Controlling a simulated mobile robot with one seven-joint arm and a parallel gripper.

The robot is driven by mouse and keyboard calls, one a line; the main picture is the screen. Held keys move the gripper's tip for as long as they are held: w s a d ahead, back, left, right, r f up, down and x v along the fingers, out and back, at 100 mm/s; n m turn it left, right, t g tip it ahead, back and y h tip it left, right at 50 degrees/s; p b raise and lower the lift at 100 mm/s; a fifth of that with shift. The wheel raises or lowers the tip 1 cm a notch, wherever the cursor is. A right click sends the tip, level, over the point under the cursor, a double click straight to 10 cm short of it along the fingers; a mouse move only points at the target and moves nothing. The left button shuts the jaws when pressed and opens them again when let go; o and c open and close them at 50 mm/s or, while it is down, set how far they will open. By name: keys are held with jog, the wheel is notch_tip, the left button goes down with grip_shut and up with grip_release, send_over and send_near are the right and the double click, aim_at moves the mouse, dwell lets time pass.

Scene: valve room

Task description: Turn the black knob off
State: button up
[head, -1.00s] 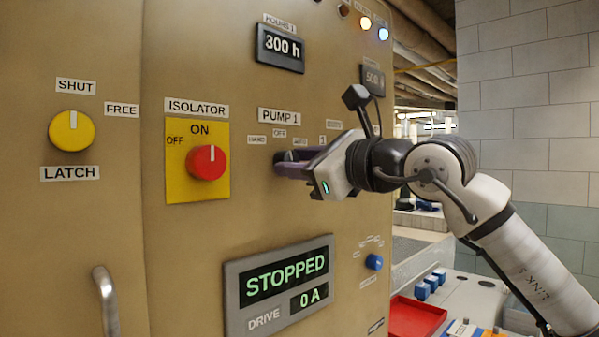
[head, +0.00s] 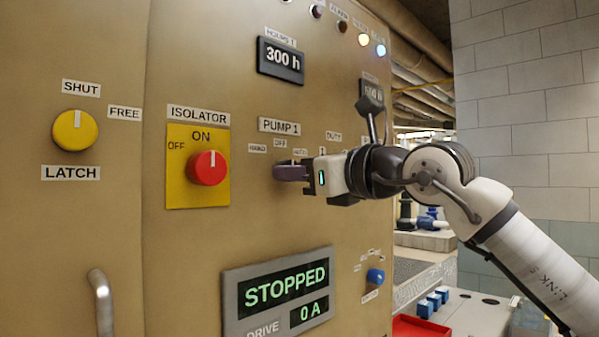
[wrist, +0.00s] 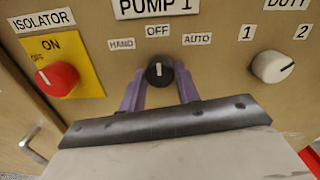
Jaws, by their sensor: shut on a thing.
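The black knob (wrist: 159,73) sits under the PUMP 1 label between HAND, OFF and AUTO marks in the wrist view. Its white pointer line stands upright, toward OFF. My gripper (wrist: 160,90) has its two purple fingers on either side of this knob, shut on it. In the head view my gripper (head: 283,171) reaches the panel from the right, and its fingers hide most of the knob. The drive display (head: 285,291) reads STOPPED and 0 A.
A red isolator knob (head: 207,167) on a yellow plate is to the left, pointing to ON. A white duty knob (wrist: 272,67) is close on the right. A yellow knob (head: 75,132), a door handle (head: 103,301) and a blue knob (head: 375,276) also stick out of the panel.

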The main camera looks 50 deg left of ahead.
jog(key=o, duration=1)
jog(key=d+b, duration=0.1)
jog(key=d, duration=0.3)
jog(key=w+d+b, duration=0.1)
jog(key=d, duration=0.4)
jog(key=w+d+b, duration=0.1)
jog(key=d, duration=0.3)
jog(key=shift+d+f+b, duration=0.15)
jog(key=shift+d+b, duration=0.15)
jog(key=shift+d, duration=0.1)
